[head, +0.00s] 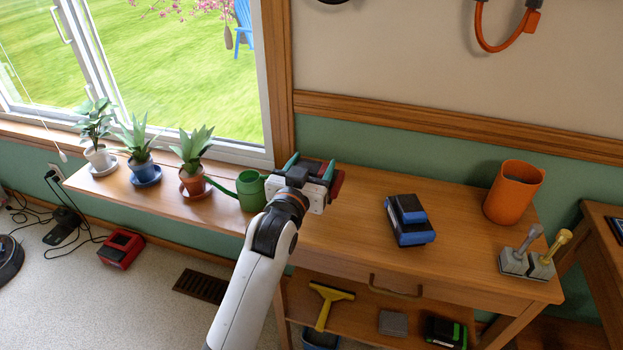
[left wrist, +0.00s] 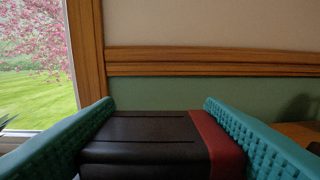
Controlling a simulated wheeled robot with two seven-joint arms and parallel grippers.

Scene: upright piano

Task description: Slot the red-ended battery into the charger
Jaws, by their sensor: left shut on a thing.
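My left gripper (head: 310,168) is shut on the red-ended battery (head: 338,184), above the left part of the wooden table. In the left wrist view the battery (left wrist: 145,140) is a dark block with a red end at the right, between the two teal fingers (left wrist: 158,108). In the head view the gripper hides most of it. A red and black device (head: 122,248), which looks like the charger, sits on the floor below the window ledge. Its slot is too small to make out. My right gripper is not in view.
A blue and black battery (head: 409,220) and an orange cup (head: 513,192) stand on the table (head: 455,262). A green watering can (head: 250,190) is beside my gripper. Potted plants (head: 192,160) line the ledge. A green and black item (head: 446,332) lies on the lower shelf.

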